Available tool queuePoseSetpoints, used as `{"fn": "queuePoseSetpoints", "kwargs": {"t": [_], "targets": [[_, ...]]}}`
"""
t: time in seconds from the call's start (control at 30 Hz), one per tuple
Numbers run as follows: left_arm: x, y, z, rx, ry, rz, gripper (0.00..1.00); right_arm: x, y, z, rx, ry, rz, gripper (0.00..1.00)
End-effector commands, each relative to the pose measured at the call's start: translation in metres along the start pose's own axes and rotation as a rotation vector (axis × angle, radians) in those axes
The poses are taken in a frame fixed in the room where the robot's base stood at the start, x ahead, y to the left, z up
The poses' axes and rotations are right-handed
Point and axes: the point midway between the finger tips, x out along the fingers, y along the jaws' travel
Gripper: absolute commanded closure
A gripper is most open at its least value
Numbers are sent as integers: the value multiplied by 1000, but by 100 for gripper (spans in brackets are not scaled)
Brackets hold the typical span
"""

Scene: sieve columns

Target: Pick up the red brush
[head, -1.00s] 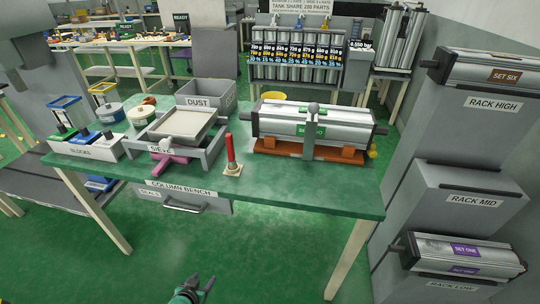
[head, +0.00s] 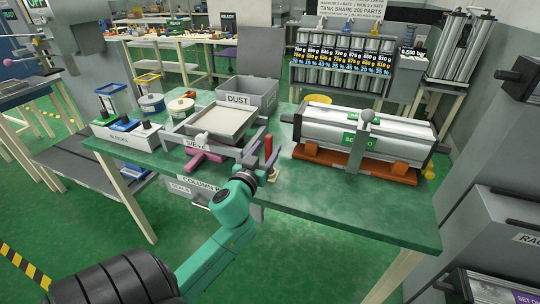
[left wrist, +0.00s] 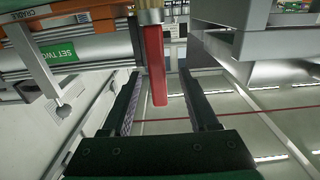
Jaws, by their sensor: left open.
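The red brush (head: 268,146) stands upright near the front edge of the green bench, just right of the sieve. My left gripper (head: 264,162) has come in from the front and is at the brush, partly hiding its lower part and base. In the left wrist view, the brush's red handle (left wrist: 156,70) shows between the two dark fingers of my left gripper (left wrist: 160,84), with its pale bristle end at the top of the picture. The fingers are apart, with a gap on both sides of the handle. My right gripper is not in view.
The sieve tray (head: 249,134) stands close left of the brush, with a pink-handled part (head: 205,160) before it. A silver column on an orange cradle (head: 335,162) stands to the right. The green bench top (head: 330,205) in front of the cradle is clear.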

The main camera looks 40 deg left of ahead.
Motion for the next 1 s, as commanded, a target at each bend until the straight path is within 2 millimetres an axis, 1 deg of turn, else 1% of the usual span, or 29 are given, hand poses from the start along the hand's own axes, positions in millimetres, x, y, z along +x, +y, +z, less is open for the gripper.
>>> {"fn": "queuePoseSetpoints", "kwargs": {"t": [0.07, 0.13, 0.23, 0.3, 0.47, 0.57, 0.6, 0.63, 0.9, 1.0], "targets": [[14, 1, -7, 4, 4, 0, 40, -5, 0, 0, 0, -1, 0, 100], [28, 2, -9, 6, 4, 0, 40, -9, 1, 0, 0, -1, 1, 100], [44, 2, -6, 3, 2, 0, 40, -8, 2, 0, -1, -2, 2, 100], [48, 2, -5, 2, 1, 0, 40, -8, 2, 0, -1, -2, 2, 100], [48, 2, -4, 1, 0, 0, 40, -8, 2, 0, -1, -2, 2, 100], [48, 2, -4, 1, 0, 0, 74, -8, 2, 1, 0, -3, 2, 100], [48, 2, -4, 1, 0, 0, 90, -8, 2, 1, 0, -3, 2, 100], [48, 2, -4, 1, 0, 0, 100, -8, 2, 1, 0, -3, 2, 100], [48, 2, -4, 1, -1, 0, 100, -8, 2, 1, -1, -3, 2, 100], [48, 2, -7, 1, 0, 0, 100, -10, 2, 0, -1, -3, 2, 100]]}}
